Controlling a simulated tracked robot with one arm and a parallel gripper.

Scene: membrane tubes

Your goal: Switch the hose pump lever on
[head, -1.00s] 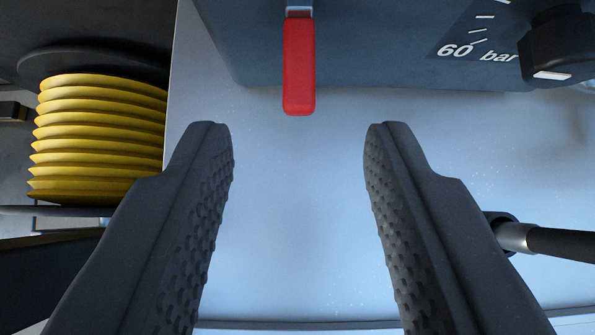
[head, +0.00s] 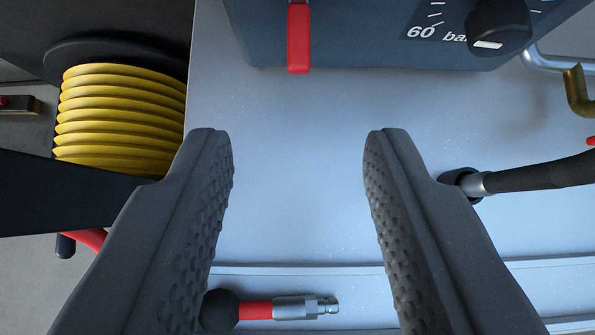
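The red lever (head: 299,40) hangs down from the front of the dark pump box (head: 350,45) at the top of the head view. Its upper part is cut off by the picture edge. My gripper (head: 298,145) is open and empty. Its two dark, ribbed fingers stand well apart below the lever in the picture, one to each side of it. Neither finger touches the lever. I cannot tell the exact gap in depth.
A black knob (head: 497,28) with a "60 bar" scale sits on the box at right. A yellow coiled hose (head: 122,110) is at left. A black hose (head: 540,175) joins at right. A red and metal coupling (head: 275,309) lies at the bottom. The pale surface between is clear.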

